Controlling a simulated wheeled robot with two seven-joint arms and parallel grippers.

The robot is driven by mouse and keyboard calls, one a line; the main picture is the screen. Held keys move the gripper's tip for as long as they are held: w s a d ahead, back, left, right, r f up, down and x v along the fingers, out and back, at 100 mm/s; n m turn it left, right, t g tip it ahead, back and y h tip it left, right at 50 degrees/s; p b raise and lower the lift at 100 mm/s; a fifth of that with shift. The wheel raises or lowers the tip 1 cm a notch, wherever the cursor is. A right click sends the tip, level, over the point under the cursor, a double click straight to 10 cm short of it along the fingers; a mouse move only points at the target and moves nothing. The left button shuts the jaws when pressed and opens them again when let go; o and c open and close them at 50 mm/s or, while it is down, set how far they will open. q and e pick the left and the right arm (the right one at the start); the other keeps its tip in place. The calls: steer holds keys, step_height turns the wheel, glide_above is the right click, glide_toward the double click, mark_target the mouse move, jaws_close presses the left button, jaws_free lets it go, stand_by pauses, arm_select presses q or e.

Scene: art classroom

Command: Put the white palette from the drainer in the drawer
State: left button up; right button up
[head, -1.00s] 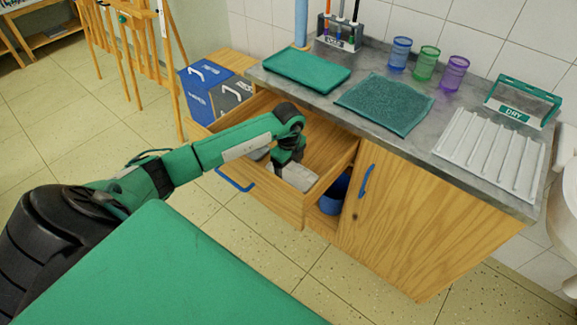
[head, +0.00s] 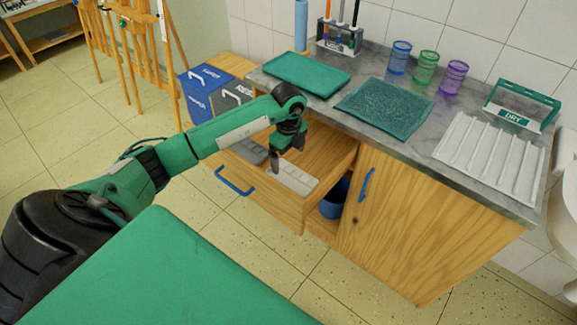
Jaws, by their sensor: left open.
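The white palette (head: 295,179) lies in the open drawer (head: 267,201), near its front right part. Its wells face up. My left gripper (head: 285,158) is open just above the palette, with its fingers pointing down. The fingers hide a little of the palette's far edge, and I cannot tell whether they still touch it. A grey palette (head: 247,151) lies to the left in the same drawer, partly behind my arm. The white ribbed drainer (head: 488,157) on the counter at the right is empty. My right gripper is out of view.
The counter holds a green tray (head: 307,73), a textured green mat (head: 384,107), several colored cups and a DRY rack (head: 522,105). A blue bin (head: 335,198) shows beside the drawer. A blue box (head: 207,88) stands at the left.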

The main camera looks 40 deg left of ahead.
arm_select(q)
step_height(320, 180, up, 5)
steer(key=shift+f, duration=0.1)
stand_by(0.6)
